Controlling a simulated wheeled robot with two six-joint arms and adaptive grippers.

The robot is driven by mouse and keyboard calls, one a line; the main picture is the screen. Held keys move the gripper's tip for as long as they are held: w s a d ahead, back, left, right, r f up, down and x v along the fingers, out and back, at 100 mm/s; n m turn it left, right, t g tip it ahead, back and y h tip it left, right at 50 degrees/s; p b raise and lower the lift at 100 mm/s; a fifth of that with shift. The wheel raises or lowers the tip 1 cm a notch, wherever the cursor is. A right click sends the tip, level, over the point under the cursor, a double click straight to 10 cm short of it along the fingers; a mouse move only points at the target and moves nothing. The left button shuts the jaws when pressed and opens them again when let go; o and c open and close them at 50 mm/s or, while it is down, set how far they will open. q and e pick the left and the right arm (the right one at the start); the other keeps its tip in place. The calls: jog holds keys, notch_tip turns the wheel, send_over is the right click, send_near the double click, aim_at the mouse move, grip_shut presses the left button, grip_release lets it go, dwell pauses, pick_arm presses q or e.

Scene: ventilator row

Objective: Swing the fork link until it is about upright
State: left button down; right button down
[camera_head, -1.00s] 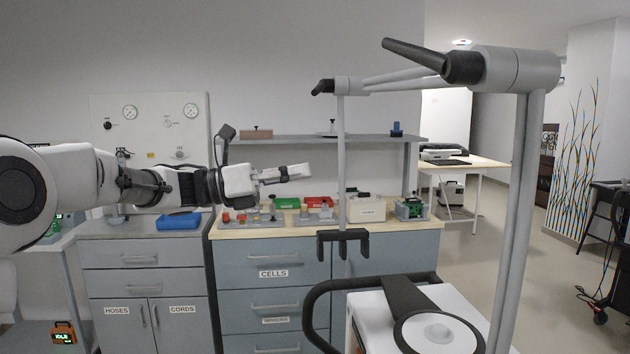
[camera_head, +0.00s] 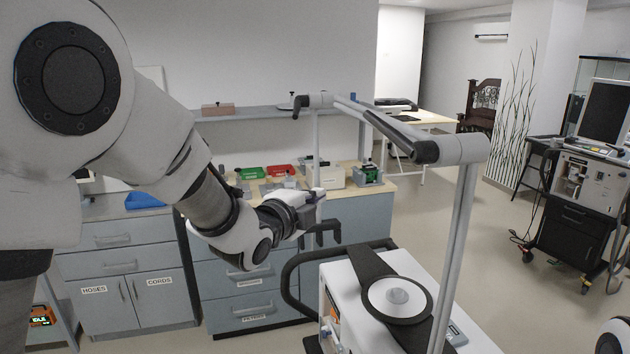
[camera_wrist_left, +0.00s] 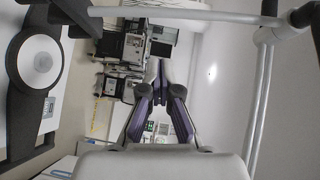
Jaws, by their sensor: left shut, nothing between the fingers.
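The fork link (camera_head: 316,140) hangs nearly straight down from the far joint of the jointed support arm (camera_head: 372,117) in the head view. Its dark fork (camera_head: 322,232) is at the low end. My left gripper (camera_head: 314,197) is shut and empty, with its tips at the lower part of the link, just above the fork. Whether they touch the link I cannot tell. The shut purple-sided fingers also show in the left wrist view (camera_wrist_left: 160,95); I cannot tell there which of the grey bars is the link. My right gripper is not in view.
The white ventilator cart (camera_head: 340,290), with a black handrail (camera_head: 288,280) and a round disc, stands below the arm. A grey post (camera_head: 455,250) carries the arm. Blue-grey cabinets (camera_head: 120,300) with a loaded worktop stand behind. Open floor lies to the right.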

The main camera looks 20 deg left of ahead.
aim_at(316, 181)
pick_arm(q)
jog(key=w, duration=0.2)
jog(key=w+a+p, duration=0.1)
jog(key=w+a+f+p, duration=0.1)
jog(key=w, duration=0.1)
jog(key=shift+w+a, duration=0.1)
jog(key=shift+w, duration=0.2)
jog(key=shift+s+r, duration=0.1)
jog(key=shift+s, duration=0.05)
